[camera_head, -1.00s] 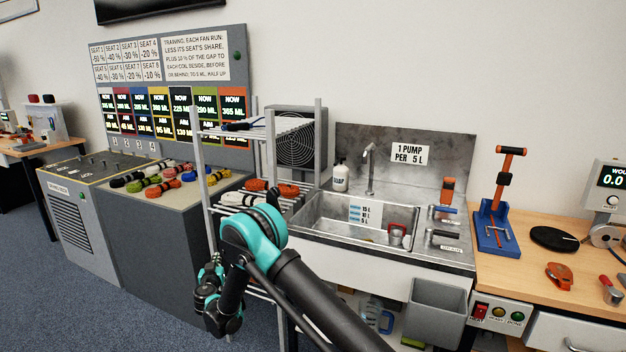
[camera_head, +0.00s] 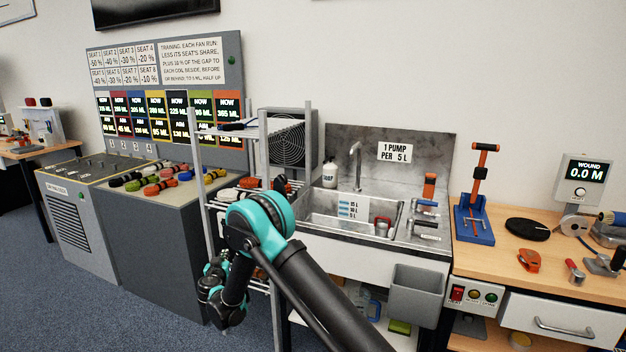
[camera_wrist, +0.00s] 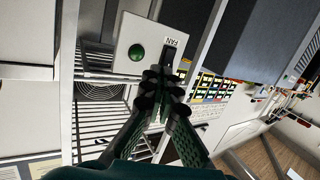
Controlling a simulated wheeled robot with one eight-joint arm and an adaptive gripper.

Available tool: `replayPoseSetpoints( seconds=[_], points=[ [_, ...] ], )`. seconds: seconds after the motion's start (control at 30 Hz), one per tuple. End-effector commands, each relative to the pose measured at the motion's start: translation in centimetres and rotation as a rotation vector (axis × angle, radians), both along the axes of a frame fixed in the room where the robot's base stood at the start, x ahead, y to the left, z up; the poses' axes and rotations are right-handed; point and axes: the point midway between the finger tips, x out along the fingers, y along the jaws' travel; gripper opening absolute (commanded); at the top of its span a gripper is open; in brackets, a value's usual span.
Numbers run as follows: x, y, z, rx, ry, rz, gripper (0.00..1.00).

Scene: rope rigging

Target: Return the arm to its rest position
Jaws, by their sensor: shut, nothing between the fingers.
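My arm (camera_head: 318,285) with teal joints reaches up from the bottom of the head view and bends down at its elbow, in front of the wire rack and the sink unit. My gripper shows in the wrist view (camera_wrist: 160,108), where its dark fingers meet and hold nothing. Behind the fingertips, a white panel with a green button and a FAN label (camera_wrist: 138,52) is in view. I cannot tell the distance between the fingers and that panel. In the head view the gripper's fingertips cannot be made out.
A wire rack (camera_head: 197,170) with rope coils stands close behind the arm. The steel sink (camera_head: 318,222) and a grey bin (camera_head: 417,291) are right of it. A grey cabinet (camera_head: 160,255) with coloured rope coils stands left. Blue carpet (camera_head: 60,305) is open at lower left.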

Motion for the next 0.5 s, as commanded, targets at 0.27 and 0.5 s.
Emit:
replayPoseSetpoints(
  seconds=[0.27, 0.5],
  points=[
    [1.8, -7.4, 3.2, -0.037, 0.082, -0.089, 0.00],
    [1.8, -18.9, 7.1, -0.086, 0.227, -0.203, 0.00]
  ],
)
